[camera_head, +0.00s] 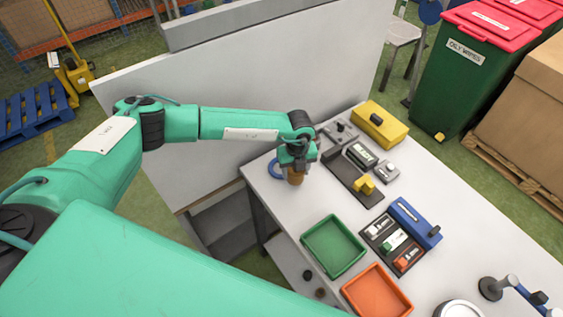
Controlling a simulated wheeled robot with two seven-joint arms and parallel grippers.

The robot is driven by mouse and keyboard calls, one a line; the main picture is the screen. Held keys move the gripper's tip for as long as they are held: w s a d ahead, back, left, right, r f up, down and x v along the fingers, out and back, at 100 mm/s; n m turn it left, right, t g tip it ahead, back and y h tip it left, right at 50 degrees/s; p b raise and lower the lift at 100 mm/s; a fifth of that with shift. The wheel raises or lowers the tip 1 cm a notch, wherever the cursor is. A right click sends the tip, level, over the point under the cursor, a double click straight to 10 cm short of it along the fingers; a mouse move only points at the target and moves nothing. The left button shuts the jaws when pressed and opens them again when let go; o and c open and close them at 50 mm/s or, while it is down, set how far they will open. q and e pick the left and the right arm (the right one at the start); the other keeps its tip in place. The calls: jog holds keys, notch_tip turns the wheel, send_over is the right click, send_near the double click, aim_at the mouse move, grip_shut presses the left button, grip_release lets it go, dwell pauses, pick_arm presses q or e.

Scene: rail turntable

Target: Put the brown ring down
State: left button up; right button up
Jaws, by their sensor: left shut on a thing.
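My left gripper (297,162) points down over the back left part of the white table. It is shut on the brown ring (295,177), which shows just under the fingers and is partly hidden by them. I cannot tell whether the ring touches the table top. A blue ring (272,169) is just left of the gripper, near the table's left edge, partly hidden behind it. My right gripper is not in view.
The white table (300,205) has free room in front of the gripper. A dark tray (350,178) with small parts is to the right. A green tray (333,246) and an orange tray (376,292) are nearer. A grey panel (240,90) stands behind my arm.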

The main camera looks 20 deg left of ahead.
pick_arm(q)
jog(key=w+a, duration=0.1)
jog(key=a, duration=0.1)
jog(key=w+a+b, duration=0.1)
jog(key=w+a, duration=0.2)
jog(key=a, duration=0.1)
jog(key=shift+w+a+b, duration=0.15)
jog(key=shift+b, duration=0.25)
jog(key=shift+f+b, duration=1.1)
jog(key=shift+f, duration=0.6)
jog(key=shift+f, duration=0.15)
jog(key=o, duration=1.3)
